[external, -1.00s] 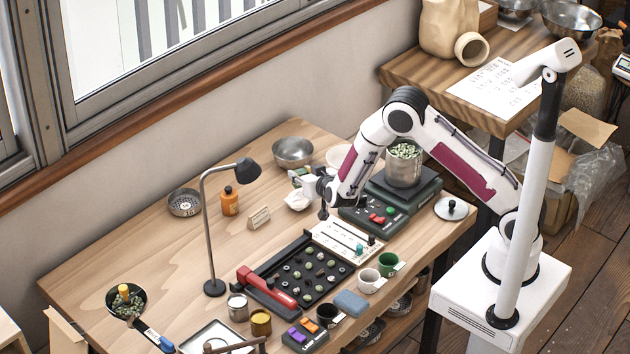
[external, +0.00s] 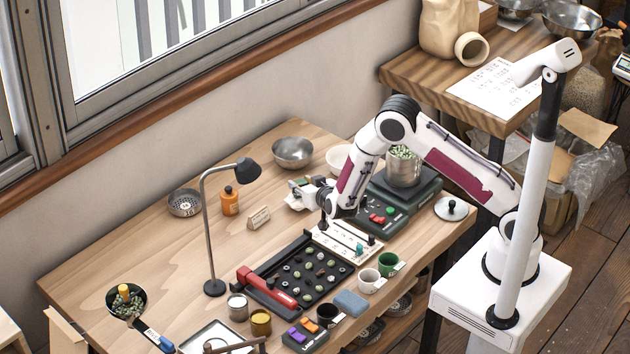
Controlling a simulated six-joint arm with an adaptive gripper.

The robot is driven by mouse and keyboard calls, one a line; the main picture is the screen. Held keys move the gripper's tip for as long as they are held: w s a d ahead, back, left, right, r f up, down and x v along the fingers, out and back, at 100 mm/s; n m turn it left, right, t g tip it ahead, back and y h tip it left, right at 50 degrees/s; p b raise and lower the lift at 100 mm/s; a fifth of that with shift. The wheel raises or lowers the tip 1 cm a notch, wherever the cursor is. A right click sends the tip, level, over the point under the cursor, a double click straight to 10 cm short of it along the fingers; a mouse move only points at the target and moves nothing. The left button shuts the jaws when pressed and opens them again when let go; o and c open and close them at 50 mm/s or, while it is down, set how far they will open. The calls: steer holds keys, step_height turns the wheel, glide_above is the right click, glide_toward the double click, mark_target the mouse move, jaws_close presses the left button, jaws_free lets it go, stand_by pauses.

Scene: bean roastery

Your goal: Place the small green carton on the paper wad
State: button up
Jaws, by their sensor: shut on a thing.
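My gripper (external: 300,187) is at the back middle of the table, left of the scale. It is shut on the small green carton (external: 297,182), of which only a little green shows at the fingers. The white crumpled paper wad (external: 292,203) lies on the table just below the gripper in the picture, partly covered by it. From this angle I cannot tell whether the carton touches the wad.
A metal bowl (external: 293,152) and a white bowl (external: 338,158) are behind. A black desk lamp (external: 209,230) rises at left front; a black bean board (external: 300,273) lies in front.

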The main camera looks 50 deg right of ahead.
steer(key=shift+f, duration=0.1)
steer(key=o, duration=1)
steer(key=shift+v, duration=6.05)
